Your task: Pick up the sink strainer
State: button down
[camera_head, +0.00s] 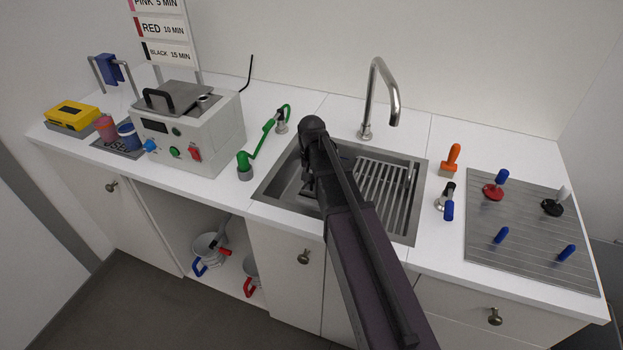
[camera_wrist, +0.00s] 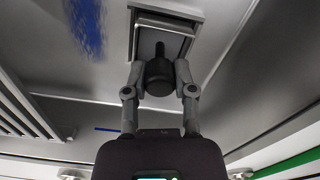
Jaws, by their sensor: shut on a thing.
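My gripper (camera_wrist: 159,82) is shut on a dark grey cylindrical knob with a thin stem in the wrist view; I take this knob to be part of the sink strainer (camera_wrist: 159,76). Behind it is a square metal recess or plate (camera_wrist: 205,7) in the sink floor. I cannot tell whether the strainer is seated there or clear of it. In the head view my arm reaches into the left part of the sink (camera_head: 277,178). It hides the strainer and most of my gripper.
A slatted rack (camera_head: 385,187) covers the right of the sink. The faucet (camera_head: 392,100) stands behind. A blue stain (camera_wrist: 85,25) shows on the sink floor.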

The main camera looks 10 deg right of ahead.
jog(key=shift+r+p, duration=4.4)
jog(key=shift+r, duration=0.2)
notch_tip(320, 180, up, 13)
jog(key=p, duration=1.3)
jog(key=shift+s+f, duration=0.1)
